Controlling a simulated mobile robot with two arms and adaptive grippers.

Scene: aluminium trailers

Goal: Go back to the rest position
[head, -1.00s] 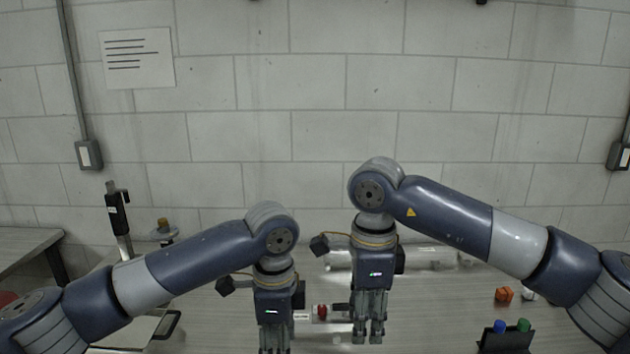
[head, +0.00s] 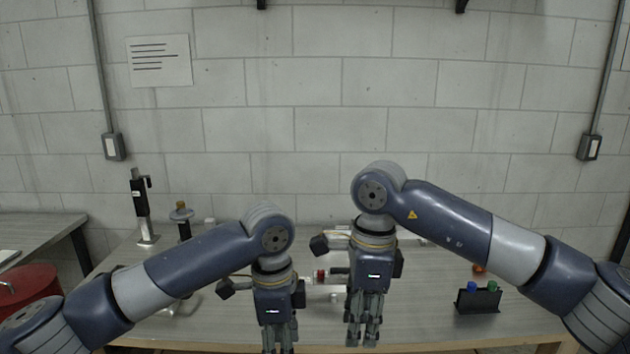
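My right gripper (head: 363,338) hangs fingers down in front of the table, near the middle of the head view. Its fingers point straight down side by side with a narrow gap, and nothing shows between them. My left gripper (head: 280,343) hangs beside it to the left, also fingers down, its tips close to the bottom edge of the view. Its fingers are apart and nothing shows held. The two grippers do not touch each other. Both arms are bent, with elbows raised and forearms hanging down.
The wooden table (head: 420,318) spans the view. A black holder (head: 478,300) with a blue and a green cap stands at right. A red-ended item (head: 320,275) lies behind the grippers. A black upright tool (head: 141,200) stands back left. A red drum (head: 30,290) is at far left.

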